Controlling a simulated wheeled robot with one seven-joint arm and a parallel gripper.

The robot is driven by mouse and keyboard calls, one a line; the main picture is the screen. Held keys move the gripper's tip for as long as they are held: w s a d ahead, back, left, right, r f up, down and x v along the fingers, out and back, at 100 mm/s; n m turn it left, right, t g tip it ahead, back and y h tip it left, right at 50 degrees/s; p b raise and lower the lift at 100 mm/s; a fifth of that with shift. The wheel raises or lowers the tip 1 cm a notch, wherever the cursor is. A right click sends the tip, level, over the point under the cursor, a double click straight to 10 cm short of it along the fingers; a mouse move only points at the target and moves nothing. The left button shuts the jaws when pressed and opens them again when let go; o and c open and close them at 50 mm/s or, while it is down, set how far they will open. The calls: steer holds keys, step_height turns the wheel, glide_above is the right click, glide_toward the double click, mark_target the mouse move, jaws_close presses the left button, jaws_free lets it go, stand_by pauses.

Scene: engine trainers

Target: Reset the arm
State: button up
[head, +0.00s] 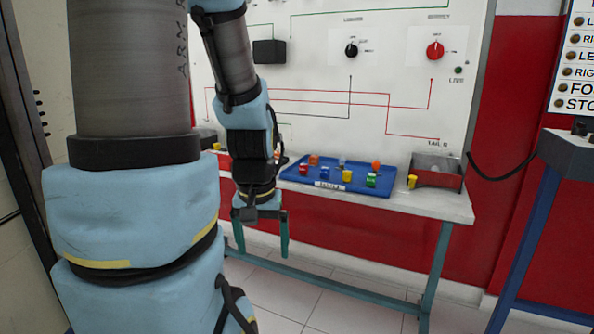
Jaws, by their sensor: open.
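My arm fills the left of the head view, with light blue and grey links. My gripper (262,238) hangs down at the front edge of the white-topped bench (440,205). Its two teal fingers are apart, and nothing shows between them. A blue tray (378,190) lies on the bench to the right of my gripper. It holds several small coloured pieces, among them a green one (371,180) and a yellow one (347,176). My arm hides the left part of the bench.
A grey-and-red open box (437,172) stands at the bench's right end, with a yellow piece (412,182) beside it. A white wiring panel (400,90) with a red knob (435,50) rises behind. A blue-legged stand (522,250) is at right. Tiled floor shows below.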

step_height(320, 180, up, 20)
steer(key=p, duration=1.8)
